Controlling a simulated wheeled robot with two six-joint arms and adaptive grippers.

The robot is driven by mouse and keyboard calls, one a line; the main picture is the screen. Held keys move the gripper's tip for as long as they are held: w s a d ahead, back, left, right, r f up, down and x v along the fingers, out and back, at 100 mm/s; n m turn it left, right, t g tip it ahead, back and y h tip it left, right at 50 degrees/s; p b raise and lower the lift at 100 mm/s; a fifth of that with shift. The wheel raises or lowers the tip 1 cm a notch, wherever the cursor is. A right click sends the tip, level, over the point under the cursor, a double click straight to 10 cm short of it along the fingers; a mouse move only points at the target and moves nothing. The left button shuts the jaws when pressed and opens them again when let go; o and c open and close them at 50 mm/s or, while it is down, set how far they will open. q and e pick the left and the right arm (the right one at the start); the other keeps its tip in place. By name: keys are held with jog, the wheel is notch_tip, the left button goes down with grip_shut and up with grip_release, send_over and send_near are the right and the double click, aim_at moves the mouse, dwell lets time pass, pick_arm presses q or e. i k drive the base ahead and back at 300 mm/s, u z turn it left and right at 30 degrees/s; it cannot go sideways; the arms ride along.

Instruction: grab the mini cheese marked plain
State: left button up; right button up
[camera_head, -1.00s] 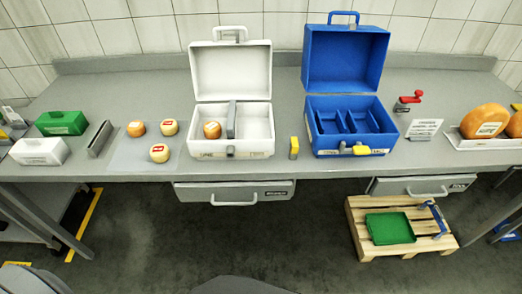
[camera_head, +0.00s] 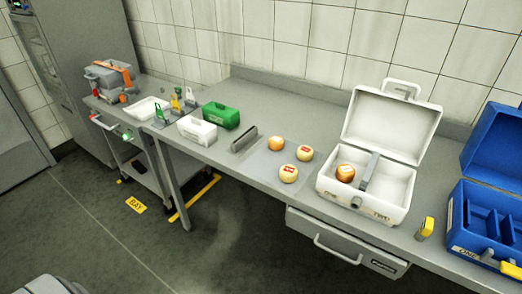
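Three mini cheeses lie on a pale mat (camera_head: 262,163) on the grey table. One is orange (camera_head: 276,144) with a pale label. Two are cream with red labels, one at the right (camera_head: 305,153) and one nearer the front edge (camera_head: 288,173). Another orange mini cheese (camera_head: 345,172) sits in the left compartment of the open white case (camera_head: 368,206). The label words are too small to read, so I cannot tell which is marked plain.
A dark grey upright holder (camera_head: 244,139), a white box (camera_head: 197,131) and a green box (camera_head: 221,116) stand left of the mat. An open blue case (camera_head: 478,236) and a yellow item (camera_head: 425,228) are at the right. A cart (camera_head: 140,165) stands left of the table.

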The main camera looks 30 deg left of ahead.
aim_at(304, 153)
jog(key=u, duration=0.55)
jog(key=k, duration=0.45)
jog(key=u, duration=1)
jog(key=i, duration=0.95)
jog(key=z, duration=2.35)
